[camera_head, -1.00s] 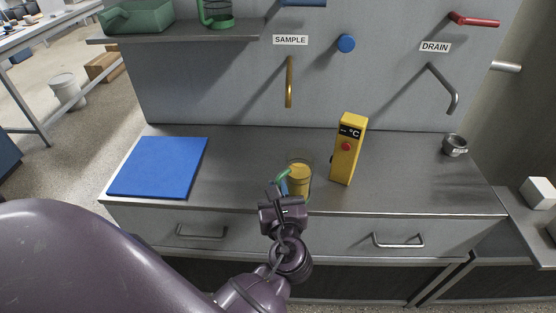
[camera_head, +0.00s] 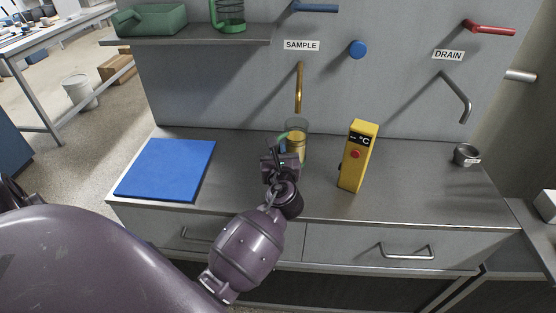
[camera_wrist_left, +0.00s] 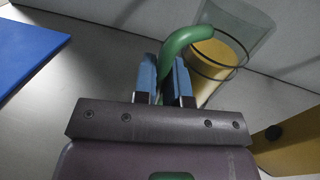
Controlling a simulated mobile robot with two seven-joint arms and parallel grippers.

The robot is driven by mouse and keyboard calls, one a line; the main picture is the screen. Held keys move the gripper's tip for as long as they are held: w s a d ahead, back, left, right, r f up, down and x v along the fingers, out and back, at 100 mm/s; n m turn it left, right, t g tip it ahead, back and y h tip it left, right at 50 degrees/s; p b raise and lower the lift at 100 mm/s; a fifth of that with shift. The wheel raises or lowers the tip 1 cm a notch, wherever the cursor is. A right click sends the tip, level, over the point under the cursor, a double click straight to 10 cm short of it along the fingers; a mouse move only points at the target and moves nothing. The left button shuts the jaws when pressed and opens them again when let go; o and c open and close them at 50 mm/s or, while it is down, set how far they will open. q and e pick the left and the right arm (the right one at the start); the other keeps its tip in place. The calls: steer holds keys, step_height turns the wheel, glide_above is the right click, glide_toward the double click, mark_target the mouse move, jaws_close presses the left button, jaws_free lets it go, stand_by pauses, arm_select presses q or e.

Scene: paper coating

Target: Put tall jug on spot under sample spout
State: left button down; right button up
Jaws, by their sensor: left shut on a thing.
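The tall jug (camera_head: 297,143) is a clear vessel with yellow contents and a green handle. In the left wrist view the jug (camera_wrist_left: 232,40) sits beyond my fingers, its green handle (camera_wrist_left: 184,40) between the blue fingertips. My left gripper (camera_head: 282,152) is shut on that handle; in the left wrist view the gripper (camera_wrist_left: 166,78) covers the handle's lower end. The jug stands about upright near the back of the counter, below the brass sample spout (camera_head: 299,88). Whether its base touches the counter is hidden. The SAMPLE label (camera_head: 301,46) is above the spout. My right gripper is out of view.
A yellow temperature device (camera_head: 358,156) stands right of the jug. A blue mat (camera_head: 165,169) lies at the left of the grey counter (camera_head: 420,190). A small metal cup (camera_head: 466,154) sits at the right, near the drain pipe (camera_head: 457,96). A blue knob (camera_head: 357,48) is on the wall.

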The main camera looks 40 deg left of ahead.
arm_select(q)
step_height(320, 180, down, 3)
steer(key=shift+f+b, duration=0.15)
steer(key=shift+b, duration=0.35)
steer(key=shift+r, duration=0.2)
steer(key=shift+f, duration=0.15)
steer(key=c, duration=1.2)
jaws_free()
steer(key=shift+s+d, duration=0.2)
steer(key=v, duration=1.1)
steer(key=shift+s+d+p, duration=0.15)
steer(key=shift+s+p, duration=0.05)
steer(key=shift+p, duration=0.1)
